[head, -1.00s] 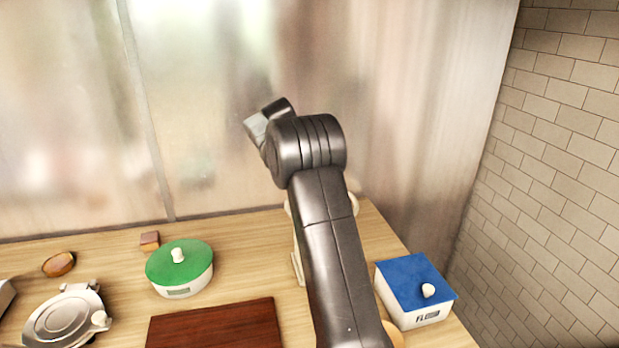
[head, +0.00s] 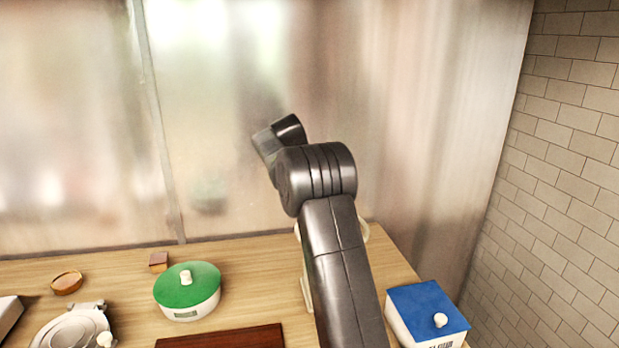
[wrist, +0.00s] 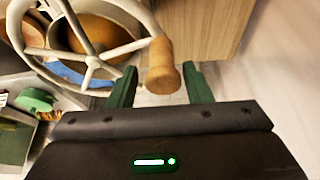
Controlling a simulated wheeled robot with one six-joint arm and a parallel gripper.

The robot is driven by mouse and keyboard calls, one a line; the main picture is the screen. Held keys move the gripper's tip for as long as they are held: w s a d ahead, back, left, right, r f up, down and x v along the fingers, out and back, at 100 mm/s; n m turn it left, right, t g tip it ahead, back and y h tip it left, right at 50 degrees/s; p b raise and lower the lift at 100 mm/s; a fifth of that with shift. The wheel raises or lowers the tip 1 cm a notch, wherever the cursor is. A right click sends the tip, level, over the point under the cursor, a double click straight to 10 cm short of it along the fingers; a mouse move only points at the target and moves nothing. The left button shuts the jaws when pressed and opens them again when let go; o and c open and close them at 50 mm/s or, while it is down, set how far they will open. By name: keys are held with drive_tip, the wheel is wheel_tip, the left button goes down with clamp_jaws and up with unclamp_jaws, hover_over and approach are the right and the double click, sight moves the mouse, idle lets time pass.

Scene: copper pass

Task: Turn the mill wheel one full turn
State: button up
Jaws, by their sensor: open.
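The mill wheel (wrist: 90,62), pale with thin spokes, fills the upper left of the wrist view. Its wooden handle (wrist: 161,66) sticks out from the rim between the two green fingers of my gripper (wrist: 160,85). The fingers are open, with a gap showing on each side of the handle. In the head view my arm hides most of the mill; only pale edges of it (head: 304,276) show. My gripper's fingers are hidden in that view.
On the wooden counter are a green-lidded pot (head: 187,292), a blue-lidded box (head: 428,312), a dark red board (head: 225,338), a small brown block (head: 158,262), a small round dish (head: 67,283) and a round metal item (head: 75,330). A brick wall (head: 575,160) stands at the right.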

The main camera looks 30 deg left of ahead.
drive_tip(key=v, duration=1.1)
